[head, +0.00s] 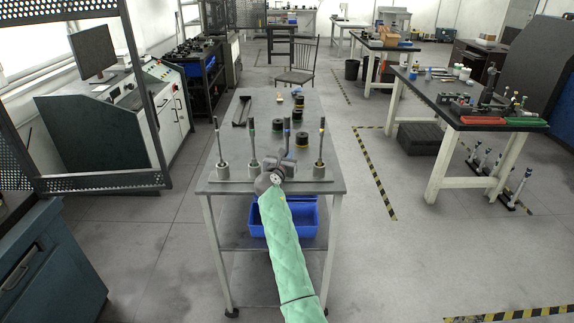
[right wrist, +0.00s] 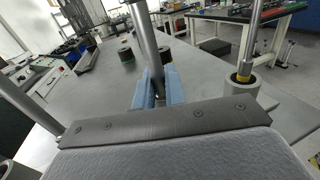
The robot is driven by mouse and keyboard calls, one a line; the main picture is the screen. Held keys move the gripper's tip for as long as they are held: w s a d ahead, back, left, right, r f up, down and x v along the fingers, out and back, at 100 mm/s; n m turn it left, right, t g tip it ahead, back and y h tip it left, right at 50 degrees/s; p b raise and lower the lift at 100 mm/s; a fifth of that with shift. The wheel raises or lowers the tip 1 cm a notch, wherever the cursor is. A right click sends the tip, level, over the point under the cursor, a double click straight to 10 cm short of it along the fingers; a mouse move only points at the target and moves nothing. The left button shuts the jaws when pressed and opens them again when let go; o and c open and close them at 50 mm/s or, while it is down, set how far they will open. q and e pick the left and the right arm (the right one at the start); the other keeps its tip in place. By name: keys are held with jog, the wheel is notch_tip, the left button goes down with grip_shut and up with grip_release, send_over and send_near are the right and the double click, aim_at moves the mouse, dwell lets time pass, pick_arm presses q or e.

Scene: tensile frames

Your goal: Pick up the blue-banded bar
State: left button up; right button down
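The blue-banded bar (head: 286,134) stands upright in the row of bars near the table's front edge. Its top is about level with the others. My right gripper (head: 277,172) is at its lower part and hides its foot and any holder. In the right wrist view the bar (right wrist: 150,50) runs down between the two bluish fingers of my right gripper (right wrist: 159,90). The fingers lie close on both sides and look shut on it. My left gripper is not in view.
A plain bar (head: 219,143) and a green-banded bar (head: 251,142) stand to the left; a yellow-banded bar (head: 321,142) stands to the right. Dark round pieces (head: 278,124) lie farther back on the table (head: 325,105). A blue bin (head: 312,222) sits on the shelf below.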

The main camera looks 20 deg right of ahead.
aim_at(286, 120)
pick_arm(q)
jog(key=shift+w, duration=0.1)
